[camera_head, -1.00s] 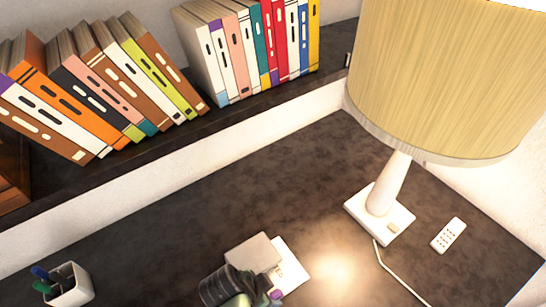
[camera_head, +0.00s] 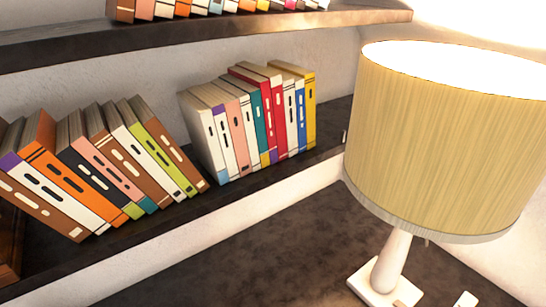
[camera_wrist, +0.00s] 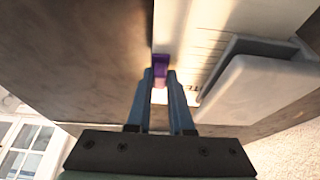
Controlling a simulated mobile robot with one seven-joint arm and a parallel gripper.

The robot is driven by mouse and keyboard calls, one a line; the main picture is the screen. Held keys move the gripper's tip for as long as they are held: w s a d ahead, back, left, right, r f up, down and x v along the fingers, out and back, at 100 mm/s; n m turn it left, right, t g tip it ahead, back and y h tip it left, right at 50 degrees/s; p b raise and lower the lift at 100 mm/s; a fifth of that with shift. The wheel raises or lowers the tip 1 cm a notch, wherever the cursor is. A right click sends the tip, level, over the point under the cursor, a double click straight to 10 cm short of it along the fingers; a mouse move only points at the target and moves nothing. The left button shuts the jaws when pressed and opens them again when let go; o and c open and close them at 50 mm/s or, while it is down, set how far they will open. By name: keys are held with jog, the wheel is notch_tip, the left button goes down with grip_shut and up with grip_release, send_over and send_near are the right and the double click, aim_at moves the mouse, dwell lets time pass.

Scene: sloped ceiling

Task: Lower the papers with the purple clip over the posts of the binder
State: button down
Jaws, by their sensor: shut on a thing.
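In the wrist view, my gripper (camera_wrist: 159,78) is shut on the purple clip (camera_wrist: 160,60). White papers with faint printed lines (camera_wrist: 185,22) extend from the clip toward the top of the picture. A pale grey object with a raised rim, which looks like the binder (camera_wrist: 255,88), lies to the right of the fingers, close to the papers. I cannot make out its posts, nor whether the papers touch it. The head view now shows neither my gripper, the papers nor the binder.
A lamp with a tan shade (camera_head: 440,140) stands on the dark desk (camera_head: 270,255), with part of a white remote (camera_head: 465,299) beside its base. Leaning books (camera_head: 110,165) and upright books (camera_head: 255,120) fill the shelf behind. A window (camera_wrist: 28,150) shows in the wrist view.

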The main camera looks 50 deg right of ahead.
jog(key=shift+s+a+p, duration=0.4)
jog(key=shift+s+p, duration=0.3)
jog(key=shift+s, duration=0.7)
jog(key=shift+s+a+p, duration=0.35)
jog(key=shift+s+p, duration=0.4)
jog(key=shift+s, duration=0.6)
jog(key=shift+s+a+p, duration=0.4)
jog(key=shift+s+p, duration=0.3)
jog(key=shift+s, duration=0.7)
jog(key=c, duration=0.7)
grip_release()
jog(key=shift+c, duration=0.2)
jog(key=shift+r, duration=0.15)
